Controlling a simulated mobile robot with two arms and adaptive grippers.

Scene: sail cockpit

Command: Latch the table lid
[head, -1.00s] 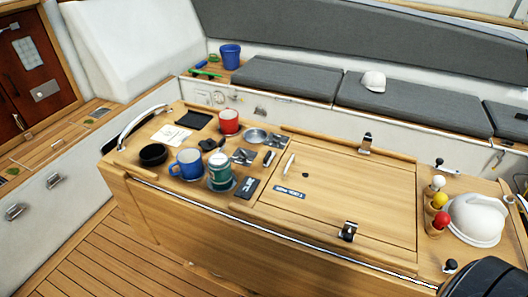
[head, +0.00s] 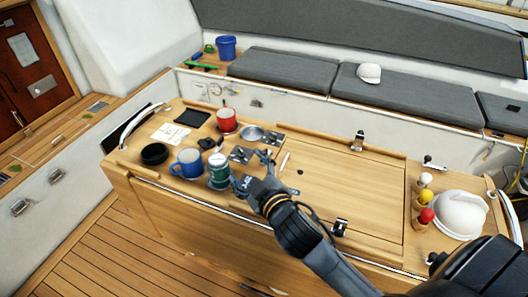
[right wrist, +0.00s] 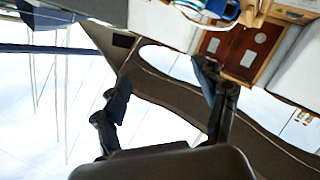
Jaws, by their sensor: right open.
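The table lid (head: 345,190) is a flat wooden panel with a small dark hole, lying flush in the table top in the head view. One dark metal latch (head: 357,141) stands at its far edge. Another latch (head: 340,228) sits at its near edge. I cannot tell whether either latch is fastened. My right gripper (head: 252,168) is open and empty over the table, left of the lid and close to the green cup; its arm covers part of the lid's left side. The right wrist view also shows its spread fingers (right wrist: 165,92). My left gripper is not in view.
A green cup (head: 218,172), blue mug (head: 187,163), red mug (head: 226,120), black bowl (head: 154,153) and metal dish (head: 251,134) crowd the table's left. A white helmet-like object (head: 460,216) and colored knobs (head: 426,197) stand right.

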